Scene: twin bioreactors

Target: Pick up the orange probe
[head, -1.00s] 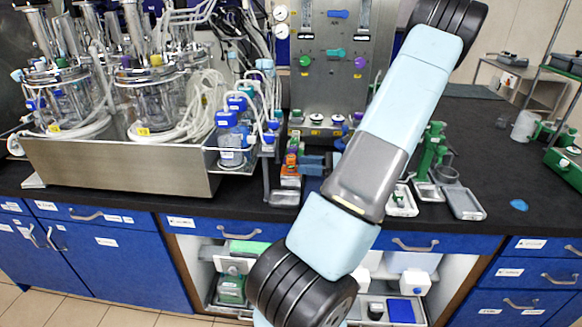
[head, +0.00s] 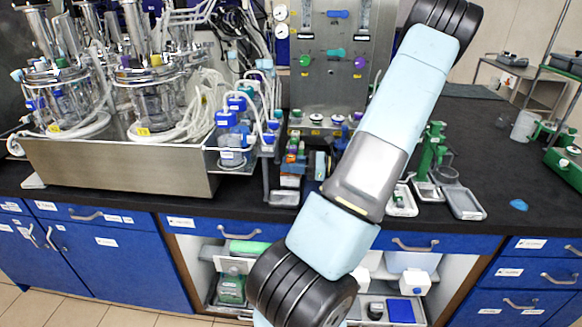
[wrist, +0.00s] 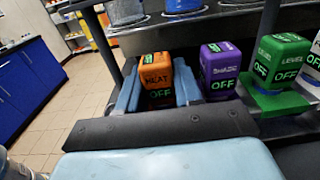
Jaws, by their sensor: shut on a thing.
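The orange probe (wrist: 157,72) is a block-like piece with "HEAT" and "OFF" in green letters on black labels. In the wrist view it sits between the light blue pads of my gripper (wrist: 158,88), which is shut on it. Whether its lower end is clear of what is below it is hidden. In the head view my gripper (head: 319,166) is partly hidden behind my arm, beside small coloured blocks on the bench.
A purple block (wrist: 220,66) and a green block (wrist: 280,62) stand close to the right of the orange one. Blue-capped bottles (head: 229,135) and a steel tray (head: 118,170) are to the left. The black bench (head: 505,150) is largely clear at right.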

